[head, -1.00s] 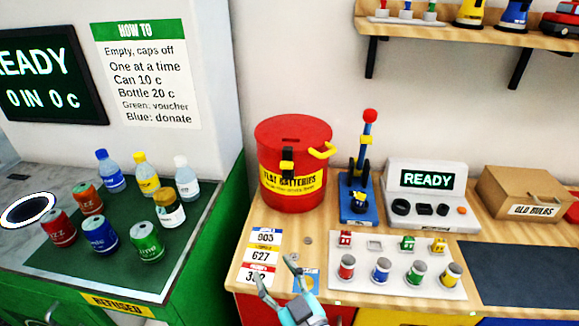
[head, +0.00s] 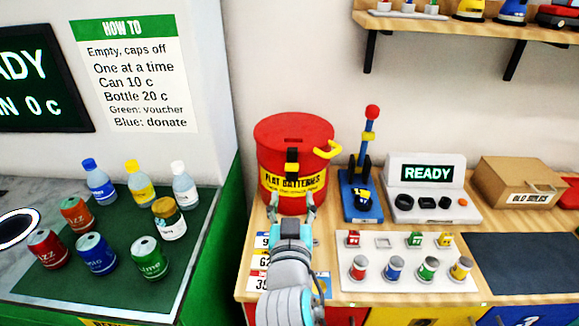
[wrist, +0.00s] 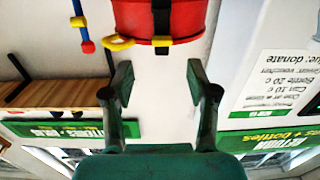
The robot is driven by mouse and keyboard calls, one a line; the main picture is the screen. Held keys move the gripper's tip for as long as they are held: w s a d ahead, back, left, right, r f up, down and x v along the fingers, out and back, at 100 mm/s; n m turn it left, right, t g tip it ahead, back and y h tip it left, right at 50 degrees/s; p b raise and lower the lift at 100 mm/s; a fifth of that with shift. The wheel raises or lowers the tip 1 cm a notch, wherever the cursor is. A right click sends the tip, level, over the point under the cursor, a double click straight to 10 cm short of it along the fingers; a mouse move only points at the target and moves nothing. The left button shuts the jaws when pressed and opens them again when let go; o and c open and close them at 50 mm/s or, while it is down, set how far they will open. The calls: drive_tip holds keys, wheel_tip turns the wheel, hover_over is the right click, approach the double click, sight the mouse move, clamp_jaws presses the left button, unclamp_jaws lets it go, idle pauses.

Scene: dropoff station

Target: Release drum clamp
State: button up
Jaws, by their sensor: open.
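The red drum (head: 268,160) stands at the back left of the wooden counter, lid on, with a yellow label. Its clamp (head: 292,156), a black strap with a yellow piece, runs down the front from the rim; it looks closed. A yellow handle (head: 328,150) sticks out on the drum's right. My gripper (head: 293,208) is open and empty, just in front of the drum below the clamp. In the wrist view, which looks upside down, the clamp (wrist: 161,20) lies beyond the gap between my spread fingertips (wrist: 158,84), apart from them.
Right of the drum stands a blue-based lever (head: 361,200) with a red knob. A READY device (head: 428,190), a board of small batteries (head: 400,285) and a cardboard box (head: 515,180) stand farther right. Bottles and cans cover the green counter (head: 125,225) at left.

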sight(292, 169)
drive_tip(key=shift+m, duration=0.3)
drive_tip(key=w, duration=1)
drive_tip(key=shift+w+a+r, duration=0.25)
drive_tip(key=shift+w+r, duration=0.15)
clamp_jaws()
